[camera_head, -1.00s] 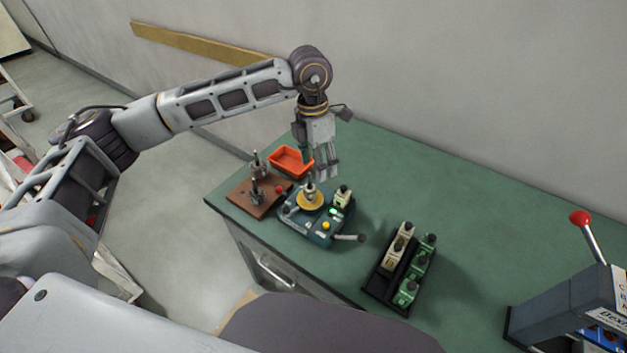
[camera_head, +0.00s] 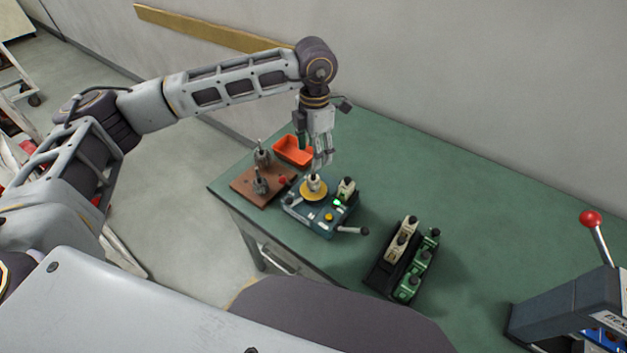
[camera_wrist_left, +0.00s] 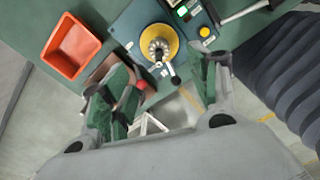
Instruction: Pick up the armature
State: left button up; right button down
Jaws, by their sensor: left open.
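A small metal armature (camera_head: 314,183) stands upright on the yellow disc of the blue-grey winding machine (camera_head: 309,217). In the left wrist view the armature (camera_wrist_left: 158,47) is seen from above, just beyond the fingertips. My left gripper (camera_head: 322,162) points down above the machine, close over the armature, open and empty. Its two green-padded fingers (camera_wrist_left: 162,88) are spread in the left wrist view, with nothing between them. Two more armatures, one at the back (camera_head: 263,154) and one in front (camera_head: 260,184), stand on a brown wooden board (camera_head: 245,183) left of the machine. My right gripper is not in view.
An orange tray (camera_head: 294,151) sits behind the board. A black rack (camera_head: 378,274) with cream and green modules stands to the right. A grey machine with a red-knobbed lever (camera_head: 591,219) is at the far right. The green table (camera_head: 470,215) is clear between and behind them.

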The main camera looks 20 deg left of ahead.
pick_arm(q)
send_over(314, 178)
jog(key=f, duration=0.4)
jog(key=shift+w+f, duration=0.2)
jog(key=shift+f, duration=0.05)
jog(key=shift+f+p, duration=0.3)
jog(key=shift+f, duration=0.4)
jog(key=shift+a+f+p, duration=0.15)
jog(key=shift+f+p, duration=0.15)
jog(key=shift+f, duration=0.55)
notch_tip(314, 178, down, 2)
jog(key=shift+f+p, duration=0.3)
jog(key=shift+f, duration=0.45)
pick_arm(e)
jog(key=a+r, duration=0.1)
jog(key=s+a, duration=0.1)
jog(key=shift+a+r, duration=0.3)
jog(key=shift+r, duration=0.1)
